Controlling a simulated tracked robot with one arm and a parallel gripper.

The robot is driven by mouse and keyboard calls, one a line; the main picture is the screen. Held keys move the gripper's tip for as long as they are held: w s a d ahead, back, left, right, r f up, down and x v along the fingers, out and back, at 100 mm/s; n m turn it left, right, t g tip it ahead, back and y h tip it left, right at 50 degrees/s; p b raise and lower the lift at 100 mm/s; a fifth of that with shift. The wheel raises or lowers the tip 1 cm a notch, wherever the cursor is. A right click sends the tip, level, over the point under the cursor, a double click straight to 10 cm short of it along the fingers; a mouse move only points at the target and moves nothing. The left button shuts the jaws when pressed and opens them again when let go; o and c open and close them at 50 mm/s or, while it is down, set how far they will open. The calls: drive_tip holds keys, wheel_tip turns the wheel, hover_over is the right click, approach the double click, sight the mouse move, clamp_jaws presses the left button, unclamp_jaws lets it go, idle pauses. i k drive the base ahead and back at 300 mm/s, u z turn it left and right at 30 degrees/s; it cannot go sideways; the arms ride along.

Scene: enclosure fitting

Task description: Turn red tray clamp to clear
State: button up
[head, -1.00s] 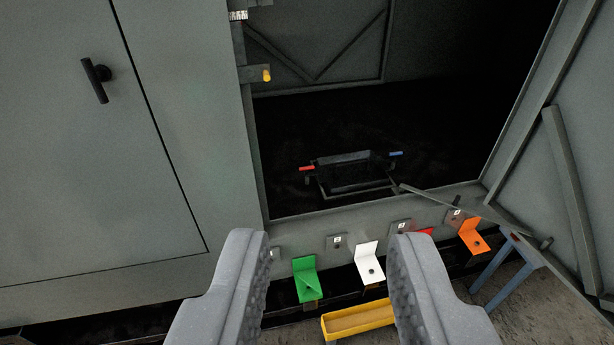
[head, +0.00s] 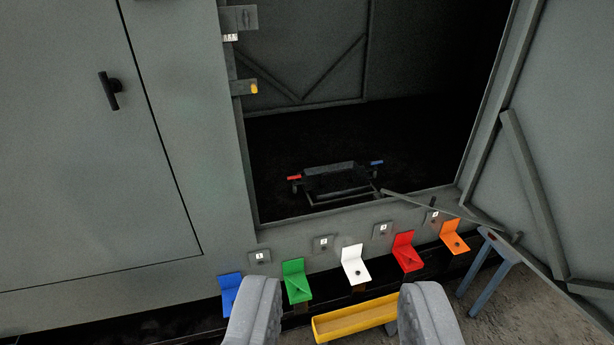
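The red tray clamp (head: 294,178) is a small red bar at the left end of a dark tray (head: 335,178) on the floor inside the open enclosure. A blue clamp (head: 376,162) sits at the tray's right end. My gripper (head: 342,318) is at the bottom of the view, its two grey fingers wide apart with nothing held between them. It is in front of the enclosure, well short of the red clamp. Nothing hides the red clamp.
Blue, green, white, red (head: 406,252) and orange brackets line the sill. A yellow trough (head: 354,319) lies below them. The open door (head: 560,150) stands at right, with a thin bar (head: 440,208) reaching across the sill. A blue-grey stand (head: 490,265) is at lower right.

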sight(294, 183)
drive_tip(key=z, duration=0.15)
drive_tip(key=i, duration=1.2)
drive_tip(key=u, duration=0.4)
